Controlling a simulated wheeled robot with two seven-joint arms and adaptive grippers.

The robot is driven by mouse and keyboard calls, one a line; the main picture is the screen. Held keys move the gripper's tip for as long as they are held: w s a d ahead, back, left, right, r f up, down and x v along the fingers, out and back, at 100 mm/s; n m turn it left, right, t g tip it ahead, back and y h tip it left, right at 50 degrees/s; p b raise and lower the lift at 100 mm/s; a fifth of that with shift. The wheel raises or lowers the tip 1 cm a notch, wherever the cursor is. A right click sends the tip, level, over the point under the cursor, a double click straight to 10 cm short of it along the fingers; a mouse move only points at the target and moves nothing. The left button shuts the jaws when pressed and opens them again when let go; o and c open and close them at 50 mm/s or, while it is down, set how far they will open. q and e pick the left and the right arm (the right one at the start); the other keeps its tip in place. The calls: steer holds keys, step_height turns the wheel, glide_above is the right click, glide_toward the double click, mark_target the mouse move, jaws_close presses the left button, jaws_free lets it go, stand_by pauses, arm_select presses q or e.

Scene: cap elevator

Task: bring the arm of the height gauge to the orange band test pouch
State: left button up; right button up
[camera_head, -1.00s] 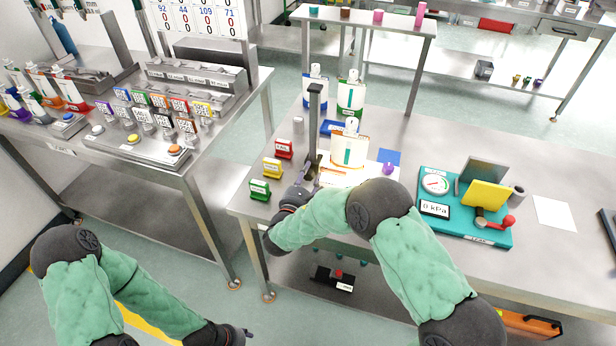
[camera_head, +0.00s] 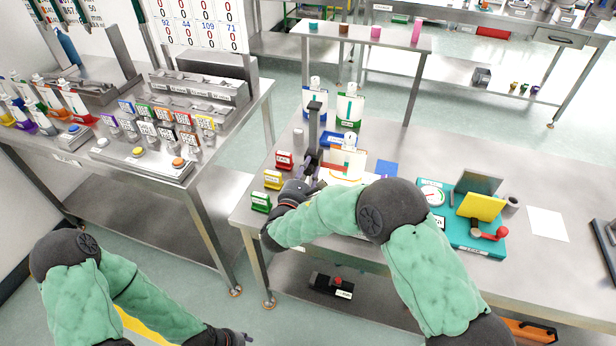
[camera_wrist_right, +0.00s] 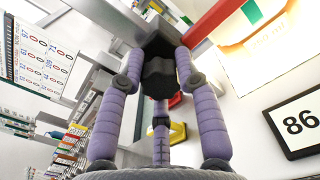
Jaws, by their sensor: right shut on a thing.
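The height gauge (camera_head: 314,130) is a dark upright column on the right bench. Its red arm (camera_head: 335,167) reaches right, across the front of the orange band test pouch (camera_head: 348,158), which stands upright. In the right wrist view the red arm (camera_wrist_right: 215,20) lies close to the pouch (camera_wrist_right: 258,35); I cannot tell whether they touch. My right gripper (camera_head: 312,172) is at the column; in the wrist view its purple fingers are shut on the gauge's dark carriage (camera_wrist_right: 158,72). My left gripper (camera_head: 242,338) is low at the bottom edge, away from the bench; its jaws are unclear.
Green (camera_head: 349,110) and blue (camera_head: 315,100) pouches stand behind. Red (camera_head: 285,160), yellow (camera_head: 273,180) and green (camera_head: 261,201) label blocks line the left. A teal leak tester (camera_head: 462,225) sits right. A display (camera_wrist_right: 300,121) reads 86.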

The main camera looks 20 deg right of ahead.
steer(key=shift+r, duration=0.6)
arm_select(q)
steer(key=shift+r, duration=0.2)
arm_select(e)
steer(key=shift+f, duration=0.1)
steer(key=o, duration=0.7)
steer(key=shift+o, duration=0.2)
steer(key=v, duration=1.2)
